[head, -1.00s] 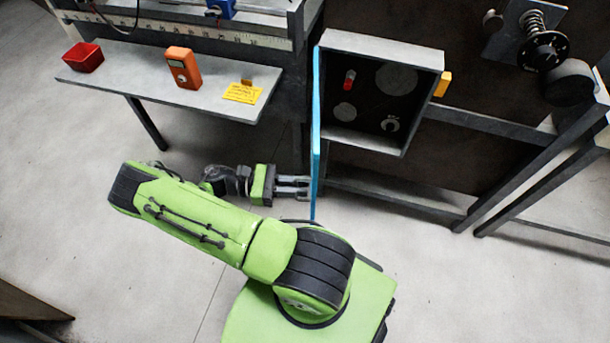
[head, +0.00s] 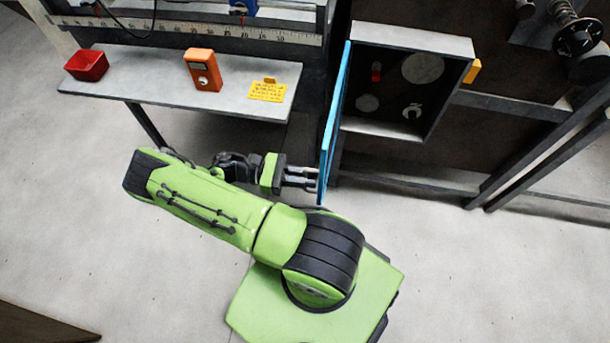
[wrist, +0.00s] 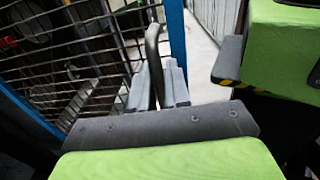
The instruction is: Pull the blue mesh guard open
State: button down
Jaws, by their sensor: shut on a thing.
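The blue mesh guard (head: 331,130) stands swung out from the left edge of a grey box (head: 410,38), seen almost edge-on in the head view. The box front is uncovered, showing a red part, round discs and a pale knob inside. In the wrist view the guard's blue frame (wrist: 176,35) surrounds dark wire mesh, with a dark bar handle (wrist: 152,48) on it. My gripper (head: 314,180) is at the guard's near, free end, on its left side. In the wrist view its grey fingers (wrist: 158,88) are shut around the handle; the exact contact is partly hidden.
A shelf (head: 130,92) at left holds a red bin (head: 87,66), an orange device (head: 203,70) and a yellow card (head: 268,91). A yellow piece (head: 473,71) sits on the box's right side.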

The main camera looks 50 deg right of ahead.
jog(key=c, duration=1.3)
grip_release()
jog(key=v, duration=1.6)
